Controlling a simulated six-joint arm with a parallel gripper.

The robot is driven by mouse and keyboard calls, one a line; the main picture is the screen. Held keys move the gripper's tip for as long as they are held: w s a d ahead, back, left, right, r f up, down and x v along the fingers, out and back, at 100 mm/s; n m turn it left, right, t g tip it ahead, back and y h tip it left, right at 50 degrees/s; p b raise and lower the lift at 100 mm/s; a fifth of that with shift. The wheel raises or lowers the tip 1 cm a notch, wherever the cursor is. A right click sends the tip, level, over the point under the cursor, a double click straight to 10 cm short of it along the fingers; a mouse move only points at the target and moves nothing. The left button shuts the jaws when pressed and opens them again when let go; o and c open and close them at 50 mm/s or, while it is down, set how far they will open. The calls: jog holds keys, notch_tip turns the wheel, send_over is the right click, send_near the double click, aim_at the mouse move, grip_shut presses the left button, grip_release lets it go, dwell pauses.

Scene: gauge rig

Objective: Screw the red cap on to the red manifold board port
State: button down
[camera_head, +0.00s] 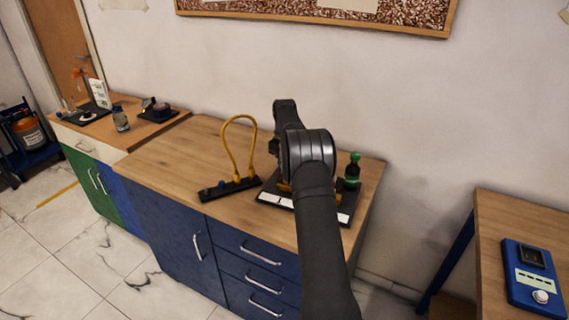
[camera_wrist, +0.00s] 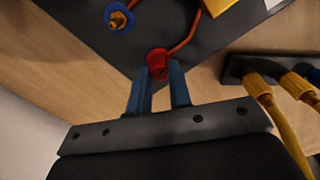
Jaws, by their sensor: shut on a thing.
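In the wrist view my gripper (camera_wrist: 160,80) has its two blue fingers closed on a small red cap (camera_wrist: 161,76). A red round flange (camera_wrist: 157,57) shows right at the cap, on the edge of the dark manifold board (camera_wrist: 85,30), with an orange-red line running up from it. I cannot tell whether the cap is seated on the port's thread. In the head view the board (camera_head: 345,217) lies on the wooden bench, partly hidden behind my arm. My gripper and the red cap are hidden there.
A blue-ringed port with a brass stub (camera_wrist: 118,19) sits on the board nearby. A black bar (camera_head: 230,188) with a yellow hose loop (camera_head: 225,140) stands left of the board. Bare bench (camera_head: 165,160) lies farther left.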

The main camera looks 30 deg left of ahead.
jog(key=shift+f, duration=0.15)
jog(key=m, duration=0.4)
jog(key=shift+s+m, duration=0.1)
jog(key=shift+m, duration=0.3)
jog(key=shift+m, duration=0.3)
jog(key=m, duration=0.3)
jog(key=shift+m, duration=0.4)
jog(key=shift+f+m, duration=0.1)
jog(key=shift+m, duration=0.5)
jog(key=shift+s, duration=0.1)
jog(key=m, duration=0.3)
jog(key=shift+m, duration=1.1)
